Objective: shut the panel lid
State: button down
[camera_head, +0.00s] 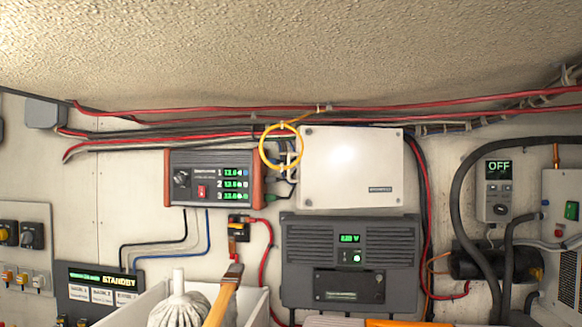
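A cream-white panel (350,165) with a small dark label near its lower right corner is on the back wall, just above a dark grey unit. It looks like a flat cover with small corner fixings. I cannot tell whether it is the panel lid or whether it stands ajar. A yellow cable loop (262,147) hangs at its left edge, slightly overlapping it. My gripper is not in view.
Red and black cables (220,112) run above the panel. The dark grey unit (300,262) sits below it, and a red-ended display box (212,177) is to its left. A white bin (252,300) holding a mop head and wooden handle is at the bottom. A black hose (455,190) curves at right.

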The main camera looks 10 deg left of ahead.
aim_at(340, 167)
jog(key=k, duration=0.5)
jog(key=u, duration=1.9)
jog(key=i, duration=1.05)
jog(key=z, duration=1.95)
jog(key=i, duration=0.5)
